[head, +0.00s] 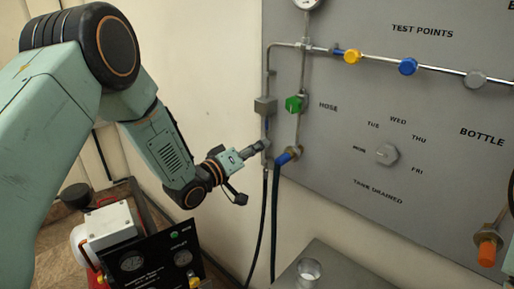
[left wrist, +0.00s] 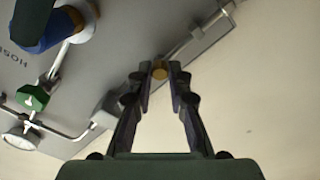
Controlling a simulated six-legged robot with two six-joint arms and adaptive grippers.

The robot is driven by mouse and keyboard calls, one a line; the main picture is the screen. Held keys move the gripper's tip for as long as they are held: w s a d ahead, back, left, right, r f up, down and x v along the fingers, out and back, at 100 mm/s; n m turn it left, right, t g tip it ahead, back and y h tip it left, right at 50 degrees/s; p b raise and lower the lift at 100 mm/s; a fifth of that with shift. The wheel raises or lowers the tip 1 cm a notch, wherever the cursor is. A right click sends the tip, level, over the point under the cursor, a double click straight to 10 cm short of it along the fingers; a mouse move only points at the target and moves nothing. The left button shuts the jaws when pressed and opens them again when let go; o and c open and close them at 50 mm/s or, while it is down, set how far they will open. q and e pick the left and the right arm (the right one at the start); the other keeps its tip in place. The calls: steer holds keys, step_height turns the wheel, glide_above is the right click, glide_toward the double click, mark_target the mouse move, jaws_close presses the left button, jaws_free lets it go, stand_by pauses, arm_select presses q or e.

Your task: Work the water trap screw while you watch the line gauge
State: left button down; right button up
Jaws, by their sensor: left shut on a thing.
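My left gripper (head: 264,146) reaches in from the left to the bottom of the grey water trap block (head: 265,106) on the panel's left edge. In the left wrist view its fingers (left wrist: 160,78) are closed on the small brass water trap screw (left wrist: 159,72), which shows between the tips. The screw is hidden by the fingers in the head view. The line gauge (head: 306,3) is cut by the top edge, so its needle is not readable. It also shows in the left wrist view (left wrist: 20,139), too small to read.
A green valve knob (head: 294,104) and a blue hose fitting (head: 288,156) sit close right of the trap. Dark hoses (head: 274,220) hang below. A black instrument box (head: 150,262) is lower left.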

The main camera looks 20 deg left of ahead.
arm_select(q)
steer(key=shift+s+f+n, duration=0.1)
steer(key=shift+f+n, duration=0.05)
steer(key=shift+n, duration=0.75)
steer(key=c, duration=1.3)
jaws_free()
steer(key=shift+o, duration=0.2)
steer(key=v, duration=1.2)
